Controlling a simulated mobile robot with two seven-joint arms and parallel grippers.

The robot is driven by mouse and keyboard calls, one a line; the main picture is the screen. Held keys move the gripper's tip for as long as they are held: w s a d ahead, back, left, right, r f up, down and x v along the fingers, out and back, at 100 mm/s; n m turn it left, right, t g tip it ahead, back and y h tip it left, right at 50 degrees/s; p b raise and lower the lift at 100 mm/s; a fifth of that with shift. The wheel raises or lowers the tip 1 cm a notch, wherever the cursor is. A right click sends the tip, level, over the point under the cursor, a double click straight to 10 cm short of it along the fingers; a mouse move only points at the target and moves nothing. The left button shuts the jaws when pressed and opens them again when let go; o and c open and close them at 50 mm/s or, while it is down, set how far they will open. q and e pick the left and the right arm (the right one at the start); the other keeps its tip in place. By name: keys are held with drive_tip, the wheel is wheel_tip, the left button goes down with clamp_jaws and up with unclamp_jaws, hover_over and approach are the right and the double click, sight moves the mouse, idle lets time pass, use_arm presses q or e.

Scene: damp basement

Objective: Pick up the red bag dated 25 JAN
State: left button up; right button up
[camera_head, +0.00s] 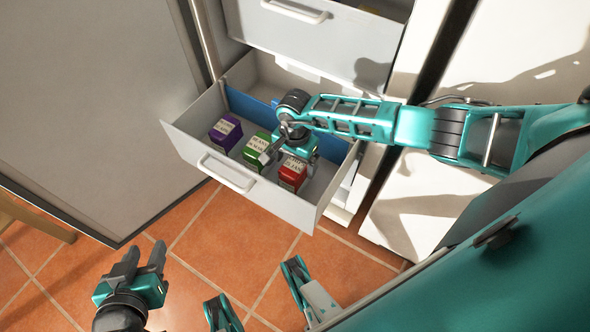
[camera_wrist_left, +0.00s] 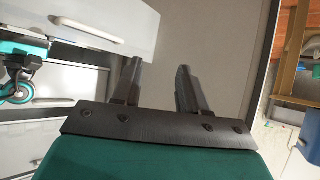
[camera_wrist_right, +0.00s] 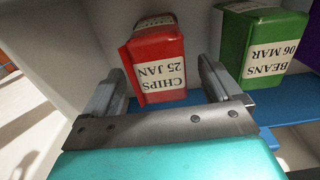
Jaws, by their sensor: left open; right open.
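The red bag (camera_head: 293,173) stands in the front right part of the open drawer (camera_head: 297,210). In the right wrist view the red bag (camera_wrist_right: 158,62) reads CHIPS 25 JAN on its white label. My right gripper (camera_head: 280,156) reaches into the drawer over the bags. In the right wrist view its fingers (camera_wrist_right: 162,92) are open, one either side of the red bag's near end, with the bag ahead between them; I cannot tell whether they touch it. My left gripper (camera_head: 140,260) is open and empty above the floor, left of the drawer; it also shows in the left wrist view (camera_wrist_left: 157,75).
A green bag (camera_head: 257,149), labelled BEANS 06 MAR (camera_wrist_right: 265,42) in the right wrist view, stands left of the red bag. A purple bag (camera_head: 225,133) stands further left. A blue divider (camera_head: 248,106) lies behind them. Another drawer (camera_head: 330,35) is above. Tiled floor (camera_head: 200,235) is in front.

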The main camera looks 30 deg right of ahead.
wheel_tip(320, 180, down, 3)
drive_tip(key=shift+f+b, duration=0.1)
drive_tip(key=shift+b, duration=0.8)
drive_tip(key=shift+f, duration=0.3)
drive_tip(key=shift+r, duration=0.1)
drive_tip(key=c, duration=1.3)
